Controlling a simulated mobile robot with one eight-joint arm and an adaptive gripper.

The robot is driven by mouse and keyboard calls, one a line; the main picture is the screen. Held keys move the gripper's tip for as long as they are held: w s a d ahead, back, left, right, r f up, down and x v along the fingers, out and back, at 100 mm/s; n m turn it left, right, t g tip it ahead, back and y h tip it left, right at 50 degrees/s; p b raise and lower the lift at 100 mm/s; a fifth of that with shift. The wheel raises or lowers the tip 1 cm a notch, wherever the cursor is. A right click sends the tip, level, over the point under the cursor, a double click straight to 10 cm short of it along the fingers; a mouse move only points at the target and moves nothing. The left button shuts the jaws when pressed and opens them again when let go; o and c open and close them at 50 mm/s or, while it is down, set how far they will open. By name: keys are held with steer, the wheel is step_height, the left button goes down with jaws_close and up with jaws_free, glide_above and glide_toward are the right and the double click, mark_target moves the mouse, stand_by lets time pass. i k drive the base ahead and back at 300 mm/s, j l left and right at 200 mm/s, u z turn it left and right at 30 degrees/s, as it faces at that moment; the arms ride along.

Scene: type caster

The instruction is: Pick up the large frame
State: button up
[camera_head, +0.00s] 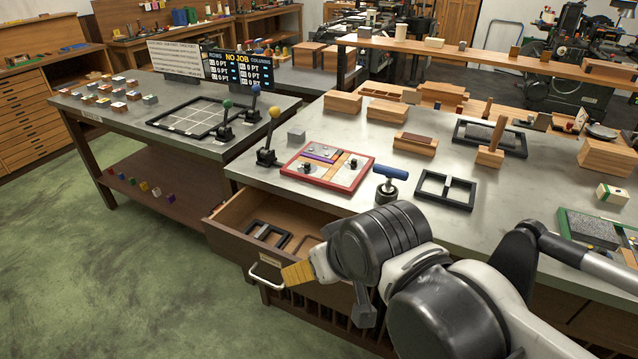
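Several frames are in view, and none is marked as the large one. A dark open frame with one divider (421,192) lies flat on the near bench. A smaller-looking dark frame (254,231) lies in the open drawer (228,240), partly hidden by the drawer's front. A red frame (288,172) holding blocks lies on the near bench. A wide black frame with a grid (160,120) lies on the left bench. My gripper (298,272) shows yellow-brown at its tip, in front of the drawer's right part. Its finger opening cannot be made out, and no frame is seen in it.
The drawer handle (265,282) is close to my gripper. A blue-handled tool (391,174) stands between the red frame and the divided frame. Levers with yellow (274,113), blue and green knobs rise at the bench edges. Wooden blocks and a raised shelf (480,60) line the back.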

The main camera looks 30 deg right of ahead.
mark_target(449, 178)
steer(key=z, duration=1.5)
